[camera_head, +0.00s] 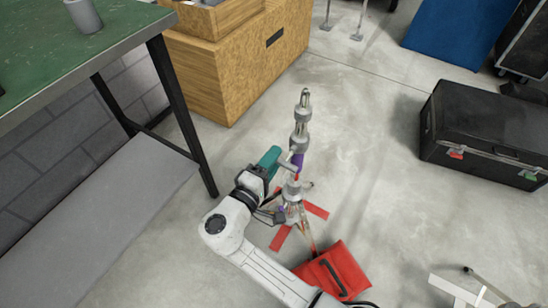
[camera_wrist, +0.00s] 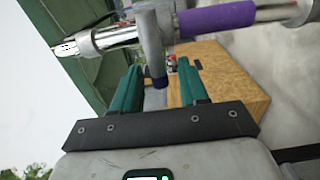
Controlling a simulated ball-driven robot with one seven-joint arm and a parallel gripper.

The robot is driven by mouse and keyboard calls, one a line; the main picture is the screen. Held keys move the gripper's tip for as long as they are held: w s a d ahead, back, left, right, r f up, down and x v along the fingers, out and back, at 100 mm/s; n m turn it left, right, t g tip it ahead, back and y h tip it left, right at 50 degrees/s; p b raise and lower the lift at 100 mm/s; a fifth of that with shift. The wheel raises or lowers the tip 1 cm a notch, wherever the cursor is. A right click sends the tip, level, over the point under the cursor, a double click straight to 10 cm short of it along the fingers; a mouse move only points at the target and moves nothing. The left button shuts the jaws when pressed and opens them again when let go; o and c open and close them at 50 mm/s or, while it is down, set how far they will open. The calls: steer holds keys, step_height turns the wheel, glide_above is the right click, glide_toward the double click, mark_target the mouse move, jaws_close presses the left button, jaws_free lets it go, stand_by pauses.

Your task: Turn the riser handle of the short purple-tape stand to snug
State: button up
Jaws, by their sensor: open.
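The short stand (camera_head: 301,118) stands upright on the floor, with purple tape (camera_head: 298,160) on its column. In the wrist view the column runs sideways across the top, with the purple tape (camera_wrist: 217,18) right of centre. The grey riser handle (camera_wrist: 150,40) sticks out from the column and has a dark tip. My gripper (camera_head: 276,160) has teal fingers and is beside the column at the tape's height. In the wrist view my gripper (camera_wrist: 160,78) is open, with the handle's end between its fingers. Whether either finger touches the handle cannot be told.
A red sandbag (camera_head: 338,271) lies at the stand's foot, by red floor marks (camera_head: 317,211). A green-topped workbench (camera_head: 60,55) is at left, a wooden cabinet (camera_head: 235,65) behind, and a black case (camera_head: 480,130) at right. Floor between stand and case is clear.

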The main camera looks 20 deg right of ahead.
steer(key=p+v, duration=0.1)
steer(key=v, duration=0.9)
steer(key=shift+d, duration=0.15)
